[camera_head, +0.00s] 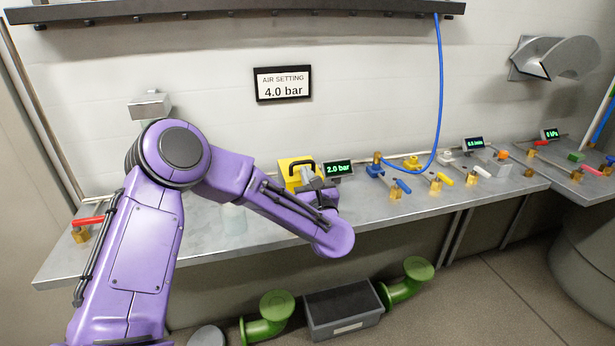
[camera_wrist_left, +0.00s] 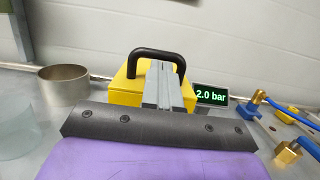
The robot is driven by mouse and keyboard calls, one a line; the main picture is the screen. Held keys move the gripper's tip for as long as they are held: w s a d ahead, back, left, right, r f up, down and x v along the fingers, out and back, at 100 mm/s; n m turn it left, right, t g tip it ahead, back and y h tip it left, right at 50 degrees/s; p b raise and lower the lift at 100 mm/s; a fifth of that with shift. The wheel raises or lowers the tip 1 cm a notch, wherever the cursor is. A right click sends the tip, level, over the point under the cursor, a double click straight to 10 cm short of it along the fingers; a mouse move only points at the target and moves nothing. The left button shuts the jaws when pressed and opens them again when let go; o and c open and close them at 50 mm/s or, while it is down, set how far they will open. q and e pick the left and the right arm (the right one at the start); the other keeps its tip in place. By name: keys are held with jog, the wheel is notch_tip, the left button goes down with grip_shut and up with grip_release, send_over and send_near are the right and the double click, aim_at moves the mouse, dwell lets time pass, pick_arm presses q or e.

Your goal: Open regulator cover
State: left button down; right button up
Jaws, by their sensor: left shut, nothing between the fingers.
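The yellow regulator cover (camera_head: 285,170) stands on the grey bench with a black arched handle (camera_head: 299,166) on top. In the left wrist view the cover (camera_wrist_left: 126,92) and its handle (camera_wrist_left: 138,54) are straight ahead, and the cover looks closed. My left gripper (camera_head: 312,178) is shut and empty, close in front of the cover. In the left wrist view its grey fingers (camera_wrist_left: 162,72) overlap the opening under the handle. I cannot tell whether they touch the handle or reach through it. My fingers hide part of the cover's front. My right gripper is not in view.
A display (camera_head: 339,169) beside the cover reads 2.0 bar; a wall sign (camera_head: 283,84) reads AIR SETTING 4.0 bar. A metal ring (camera_wrist_left: 64,84) and a clear glass piece (camera_wrist_left: 12,135) stand left. Valves and a blue hose (camera_head: 440,85) are right.

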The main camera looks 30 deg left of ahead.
pick_arm(q)
jog(key=shift+r+p, duration=0.45)
jog(key=shift+r, duration=0.05)
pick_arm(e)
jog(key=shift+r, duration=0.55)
